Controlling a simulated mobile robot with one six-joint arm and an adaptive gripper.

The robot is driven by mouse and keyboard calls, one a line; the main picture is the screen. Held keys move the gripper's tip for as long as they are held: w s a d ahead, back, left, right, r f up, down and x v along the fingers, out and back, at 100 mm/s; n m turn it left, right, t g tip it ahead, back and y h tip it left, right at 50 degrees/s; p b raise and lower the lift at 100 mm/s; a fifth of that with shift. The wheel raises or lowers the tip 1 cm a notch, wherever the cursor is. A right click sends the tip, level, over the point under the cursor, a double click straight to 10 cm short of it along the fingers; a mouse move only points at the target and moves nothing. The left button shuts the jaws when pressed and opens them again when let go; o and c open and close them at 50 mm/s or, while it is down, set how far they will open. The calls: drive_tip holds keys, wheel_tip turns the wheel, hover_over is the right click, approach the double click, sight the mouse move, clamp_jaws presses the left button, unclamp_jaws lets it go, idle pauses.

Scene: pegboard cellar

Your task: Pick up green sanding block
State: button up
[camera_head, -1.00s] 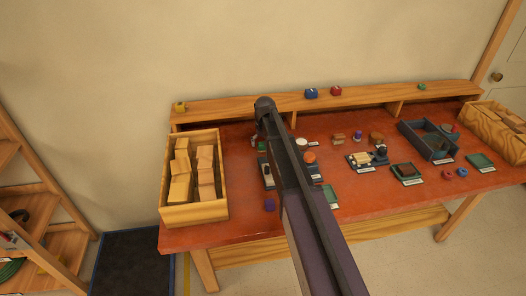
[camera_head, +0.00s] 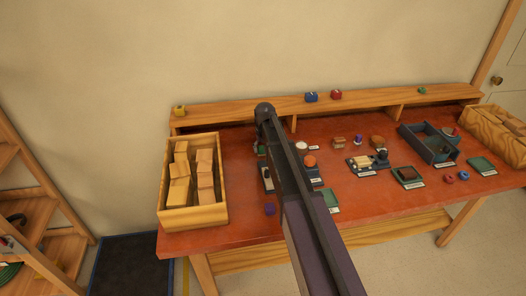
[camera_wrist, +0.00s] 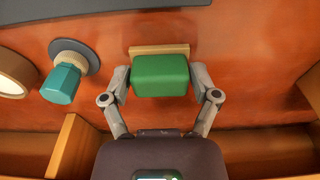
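The green sanding block (camera_wrist: 160,75) is in the middle of the wrist view, a green body with a tan strip along its far edge. My gripper (camera_wrist: 160,82) has one finger against each side of the block, with no clear gap. The block appears still low over the red tabletop; I cannot tell whether it touches it. In the head view my arm hides most of the gripper and the block.
A teal object on a grey round base (camera_wrist: 62,84) stands left of the block in the wrist view. Wooden shelf dividers (camera_wrist: 74,146) are close to my gripper. In the head view, a wooden crate of blocks (camera_head: 165,212) stands left and a dark tray (camera_head: 428,150) right.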

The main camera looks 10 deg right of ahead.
drive_tip(key=c, duration=0.4)
drive_tip(key=shift+r, duration=0.1)
wheel_tip(320, 180, up, 10)
drive_tip(key=p, duration=1)
idle(0.6)
